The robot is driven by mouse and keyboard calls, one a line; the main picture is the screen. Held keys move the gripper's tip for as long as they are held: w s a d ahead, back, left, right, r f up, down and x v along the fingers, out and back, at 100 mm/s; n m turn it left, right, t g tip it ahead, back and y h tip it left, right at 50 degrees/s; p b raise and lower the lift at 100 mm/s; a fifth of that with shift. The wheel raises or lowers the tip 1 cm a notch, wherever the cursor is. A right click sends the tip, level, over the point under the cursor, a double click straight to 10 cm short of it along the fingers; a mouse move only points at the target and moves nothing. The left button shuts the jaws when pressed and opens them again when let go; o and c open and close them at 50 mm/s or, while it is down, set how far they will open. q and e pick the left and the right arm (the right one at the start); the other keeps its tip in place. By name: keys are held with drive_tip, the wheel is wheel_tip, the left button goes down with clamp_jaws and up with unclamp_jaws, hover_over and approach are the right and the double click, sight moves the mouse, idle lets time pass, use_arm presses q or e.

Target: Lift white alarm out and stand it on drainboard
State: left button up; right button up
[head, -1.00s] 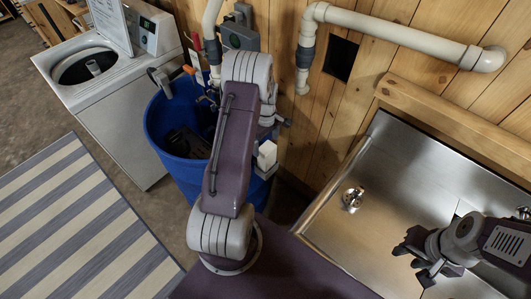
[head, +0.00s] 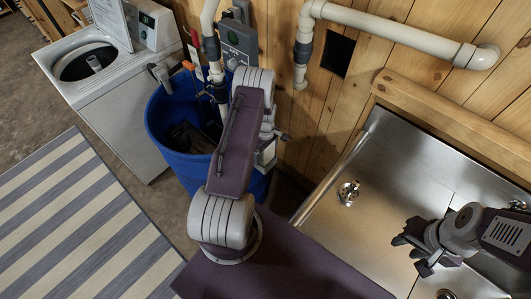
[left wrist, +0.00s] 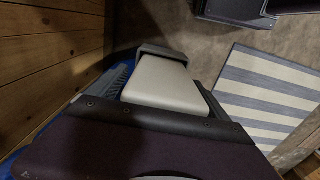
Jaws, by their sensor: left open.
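A pale block (head: 267,152) that looks like the white alarm shows beside my left arm, over the right side of the blue barrel (head: 160,125). In the left wrist view the pale block (left wrist: 165,84) lies between the fingers of my left gripper (left wrist: 165,75). That gripper is open; whether a finger touches the block I cannot tell. In the head view my arm hides most of this gripper. My right gripper (head: 410,254) is open and empty above the steel sink unit (head: 390,165).
Dark things (head: 190,138) lie inside the barrel. A white washer (head: 105,95) stands left of it, and a striped rug (head: 80,225) lies in front. Pale pipes (head: 390,28) run along the wooden wall.

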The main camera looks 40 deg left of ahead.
use_arm(q)
drive_tip(key=shift+r, duration=0.1)
drive_tip(key=c, duration=1.5)
drive_tip(key=shift+o, duration=0.2)
wheel_tip(320, 180, up, 10)
drive_tip(key=shift+b, duration=0.75)
